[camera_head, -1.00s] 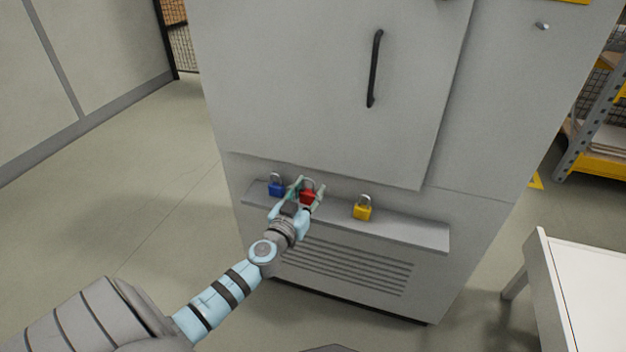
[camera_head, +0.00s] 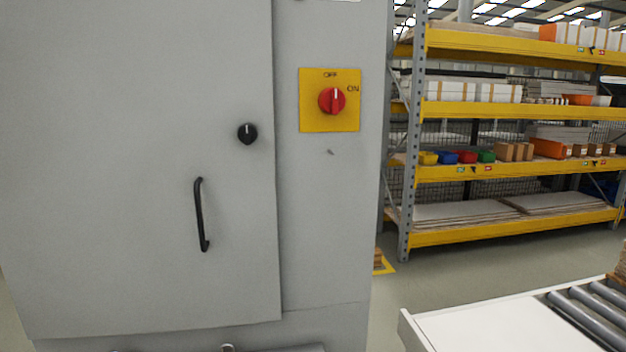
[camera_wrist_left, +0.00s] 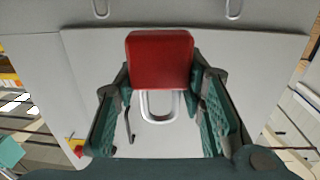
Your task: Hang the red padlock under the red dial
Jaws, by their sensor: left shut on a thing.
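The red dial (camera_head: 332,100) sits on a yellow plate marked OFF and ON, on the cabinet's right panel in the head view. A small metal peg (camera_head: 330,151) sticks out just below the plate. In the left wrist view, my left gripper (camera_wrist_left: 161,82) is shut on the red padlock (camera_wrist_left: 160,58), with a finger on each side. Its silver shackle (camera_wrist_left: 160,106) points down in that picture, toward the palm side. The dial's yellow plate (camera_wrist_left: 76,146) shows small at lower left there. Neither gripper shows in the head view.
The grey cabinet door has a black handle (camera_head: 201,215) and a black knob (camera_head: 248,134). Two padlock shackles (camera_wrist_left: 100,8) (camera_wrist_left: 233,8) show at the wrist view's top edge. A yellow shelf rack (camera_head: 510,170) and a white table (camera_head: 470,330) stand at right.

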